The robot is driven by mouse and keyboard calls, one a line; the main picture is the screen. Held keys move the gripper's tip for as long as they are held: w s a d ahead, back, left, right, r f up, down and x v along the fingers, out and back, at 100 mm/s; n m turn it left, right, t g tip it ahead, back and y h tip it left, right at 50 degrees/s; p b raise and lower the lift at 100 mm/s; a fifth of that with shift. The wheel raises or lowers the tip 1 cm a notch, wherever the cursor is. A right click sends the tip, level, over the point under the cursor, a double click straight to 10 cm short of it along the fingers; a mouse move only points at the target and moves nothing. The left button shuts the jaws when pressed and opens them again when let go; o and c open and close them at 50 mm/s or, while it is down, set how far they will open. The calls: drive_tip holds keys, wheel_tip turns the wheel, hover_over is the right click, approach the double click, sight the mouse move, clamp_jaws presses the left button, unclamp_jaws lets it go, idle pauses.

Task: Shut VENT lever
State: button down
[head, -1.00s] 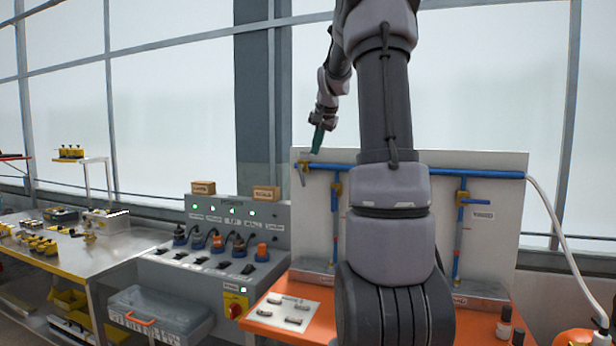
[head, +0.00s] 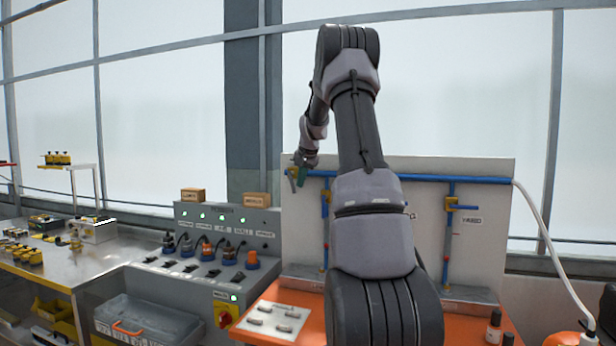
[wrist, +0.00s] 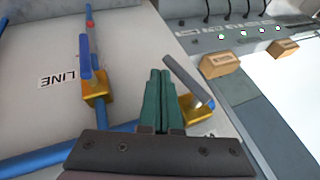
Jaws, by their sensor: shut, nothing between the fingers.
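The VENT lever is a slim grey handle (wrist: 187,80) on a brass valve (wrist: 198,109), just right of my fingertips in the wrist view. Its valve (head: 292,171) is at the left end of the blue pipe in the head view. I cannot read a VENT label. My gripper (wrist: 160,75) has two green fingers closed together with nothing between them. In the head view my gripper (head: 301,176) is beside the valve and partly covers it. The fingers are close beside the lever; I cannot tell whether they touch it.
A blue lever (wrist: 84,57) on another brass valve sits near the LINE label (wrist: 59,80). A grey control box (head: 190,289) with plugs and a red knob stands left.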

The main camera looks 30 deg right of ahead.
drive_tip(key=shift+w+a+f, duration=0.15)
drive_tip(key=shift+w+a, duration=0.05)
drive_tip(key=shift+w, duration=0.3)
drive_tip(key=shift+w+a+f, duration=0.25)
drive_tip(key=shift+a+f, duration=0.05)
drive_tip(key=shift+f, duration=0.25)
drive_tip(key=shift+r, duration=0.1)
